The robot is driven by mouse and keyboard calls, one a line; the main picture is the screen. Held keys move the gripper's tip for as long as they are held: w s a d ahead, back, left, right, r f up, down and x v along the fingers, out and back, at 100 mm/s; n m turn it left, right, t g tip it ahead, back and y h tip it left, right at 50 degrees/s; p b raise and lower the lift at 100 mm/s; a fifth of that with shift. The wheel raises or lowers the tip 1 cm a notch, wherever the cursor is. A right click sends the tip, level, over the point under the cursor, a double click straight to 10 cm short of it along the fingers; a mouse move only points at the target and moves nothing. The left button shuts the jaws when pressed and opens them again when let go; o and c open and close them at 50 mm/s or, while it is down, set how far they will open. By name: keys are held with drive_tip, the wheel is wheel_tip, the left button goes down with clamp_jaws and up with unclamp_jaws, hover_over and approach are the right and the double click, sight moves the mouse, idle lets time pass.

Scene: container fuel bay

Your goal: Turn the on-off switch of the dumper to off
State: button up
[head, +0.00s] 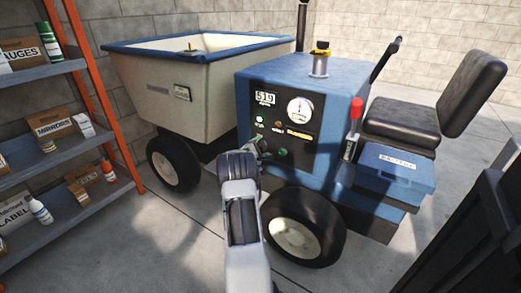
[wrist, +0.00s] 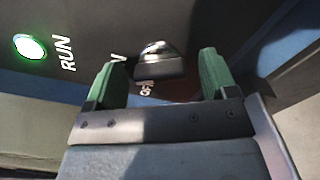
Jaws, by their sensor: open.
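The dumper (head: 262,82) is a blue machine with a pale skip and a dark control panel. In the wrist view, the on-off switch (wrist: 158,62) is a small dark knob with a shiny metal top, beside partly hidden lettering that looks like ON and OFF. My gripper (wrist: 160,75) is open, with one green finger on each side of the switch; I cannot tell if either touches it. A green lamp (wrist: 29,46) marked RUN is lit. In the head view, my gripper (head: 262,148) is at the panel's lower left and seems to hide the switch.
A gauge (head: 300,110) and a display (head: 265,98) are on the panel. A red-topped lever (head: 355,112) and a black seat (head: 402,122) are to the right. An orange-posted shelf (head: 88,70) with boxes stands at left. A dark object (head: 480,225) fills the lower right.

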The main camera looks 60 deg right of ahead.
drive_tip(key=c, duration=0.9)
drive_tip(key=shift+c, duration=0.2)
drive_tip(key=shift+n, duration=0.3)
drive_tip(key=n, duration=0.5)
drive_tip(key=shift+n+p, duration=0.4)
drive_tip(key=n+p, duration=0.1)
drive_tip(key=n, duration=0.4)
drive_tip(key=shift+p, duration=0.3)
drive_tip(key=shift+n, duration=0.4)
drive_tip(key=o, duration=0.9)
